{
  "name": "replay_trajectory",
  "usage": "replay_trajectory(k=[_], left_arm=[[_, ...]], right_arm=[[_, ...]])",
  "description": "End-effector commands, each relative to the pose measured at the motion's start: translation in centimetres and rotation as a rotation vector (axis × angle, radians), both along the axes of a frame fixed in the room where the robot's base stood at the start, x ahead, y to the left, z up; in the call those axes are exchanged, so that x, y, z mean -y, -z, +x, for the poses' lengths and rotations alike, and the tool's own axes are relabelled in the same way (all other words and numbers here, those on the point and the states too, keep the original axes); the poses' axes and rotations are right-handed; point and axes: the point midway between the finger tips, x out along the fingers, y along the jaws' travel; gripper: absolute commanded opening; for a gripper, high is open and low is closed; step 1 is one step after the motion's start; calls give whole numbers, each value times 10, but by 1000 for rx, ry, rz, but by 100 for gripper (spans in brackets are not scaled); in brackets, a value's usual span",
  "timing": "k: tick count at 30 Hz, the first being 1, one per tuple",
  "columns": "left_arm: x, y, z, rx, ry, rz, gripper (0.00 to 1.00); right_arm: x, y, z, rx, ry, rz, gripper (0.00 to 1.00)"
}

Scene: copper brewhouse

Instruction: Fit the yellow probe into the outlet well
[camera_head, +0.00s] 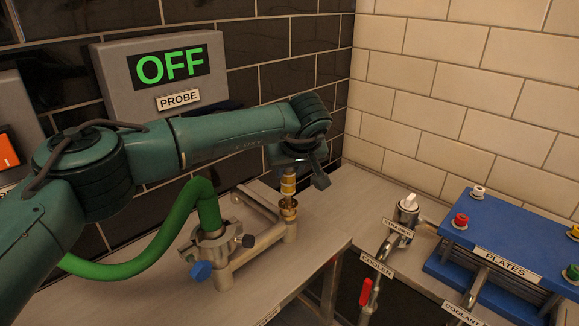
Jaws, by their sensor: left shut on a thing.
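My left arm reaches in from the left, and its gripper (291,174) points down, shut on the yellow probe (288,187). The probe hangs roughly upright, a brass-yellow body partly hidden by the fingers. Directly below it is the outlet well (288,212), a brass-rimmed upright socket at the right end of a steel pipe. The probe's lower end is at or just over the well's mouth; I cannot tell whether it is inside. A grey box labelled PROBE (178,99) on the wall reads OFF in green. My right gripper is not in view.
A green hose (150,258) runs to a clamped fitting with a blue knob (201,271) left of the well. At right stand a blue PLATES unit (500,234), a silver-topped valve (408,203) and a red-handled one (366,291). The steel counter (322,238) right of the well is clear.

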Motion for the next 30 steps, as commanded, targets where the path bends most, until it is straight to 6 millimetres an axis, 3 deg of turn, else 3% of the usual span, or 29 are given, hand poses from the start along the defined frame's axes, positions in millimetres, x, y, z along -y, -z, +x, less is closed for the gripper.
replay_trajectory(k=[15, 16, 24, 30], left_arm=[[0, 12, 0, 0, 1, 1, 0], [0, 11, 0, 0, 0, 0, 29], [0, 11, 0, 0, 1, 1, 51], [0, 11, 0, 0, 1, 1, 52]], right_arm=[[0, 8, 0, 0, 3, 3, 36], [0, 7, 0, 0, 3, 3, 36], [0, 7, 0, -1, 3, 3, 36], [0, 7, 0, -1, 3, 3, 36]])
